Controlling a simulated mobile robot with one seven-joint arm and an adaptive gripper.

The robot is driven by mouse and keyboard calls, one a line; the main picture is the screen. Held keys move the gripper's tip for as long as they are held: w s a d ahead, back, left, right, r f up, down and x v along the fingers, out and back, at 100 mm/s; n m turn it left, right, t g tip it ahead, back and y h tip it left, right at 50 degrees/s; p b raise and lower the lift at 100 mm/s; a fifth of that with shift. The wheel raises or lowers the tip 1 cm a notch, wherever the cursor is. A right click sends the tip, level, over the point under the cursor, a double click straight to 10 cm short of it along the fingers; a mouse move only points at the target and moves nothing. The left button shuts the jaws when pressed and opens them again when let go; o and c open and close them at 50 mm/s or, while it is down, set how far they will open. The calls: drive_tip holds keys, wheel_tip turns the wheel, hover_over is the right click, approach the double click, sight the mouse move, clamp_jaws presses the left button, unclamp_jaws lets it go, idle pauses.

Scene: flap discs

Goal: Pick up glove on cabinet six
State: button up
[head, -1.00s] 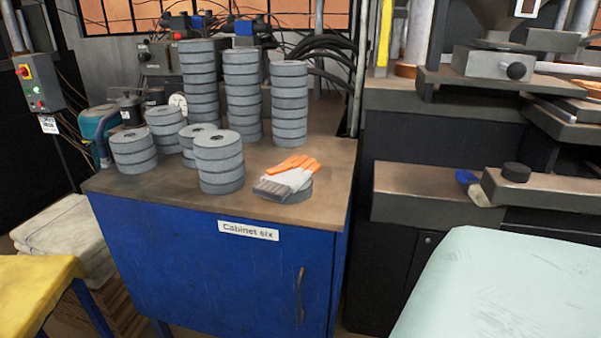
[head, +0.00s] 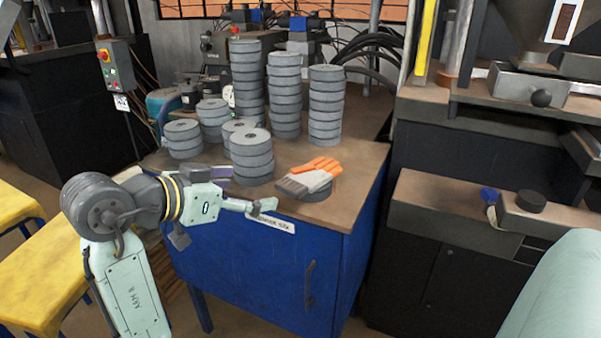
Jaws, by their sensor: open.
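The other finger shows against the cabinet top.
Stacks of grey discs (head: 251,157) stand on the cabinet top behind and left of the glove. Dark machines (head: 455,215) stand at the right. A yellow bench (head: 40,285) is at the lower left. The cabinet top right of the glove is clear.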

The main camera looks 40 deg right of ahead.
sight(284, 189)
drive_tip(key=shift+w+a+f+p+x, duration=0.1)
drive_tip(key=shift+f+p+x, duration=0.15)
drive_tip(key=shift+x, duration=1.4)
drive_tip(key=shift+w+a+f+p+x, duration=0.1)
drive_tip(key=shift+p+x, duration=0.2)
drive_tip(key=shift+x, duration=1.35)
drive_tip(key=shift+w+a+f+p+x, duration=0.1)
drive_tip(key=shift+f+p+x, duration=0.15)
drive_tip(key=shift+x, duration=1.4)
drive_tip(key=shift+c, duration=0.3)
drive_tip(key=shift+s, duration=0.1)
drive_tip(key=c, duration=1.1)
drive_tip(key=shift+r, duration=0.15)
drive_tip(key=shift+c, duration=0.2)
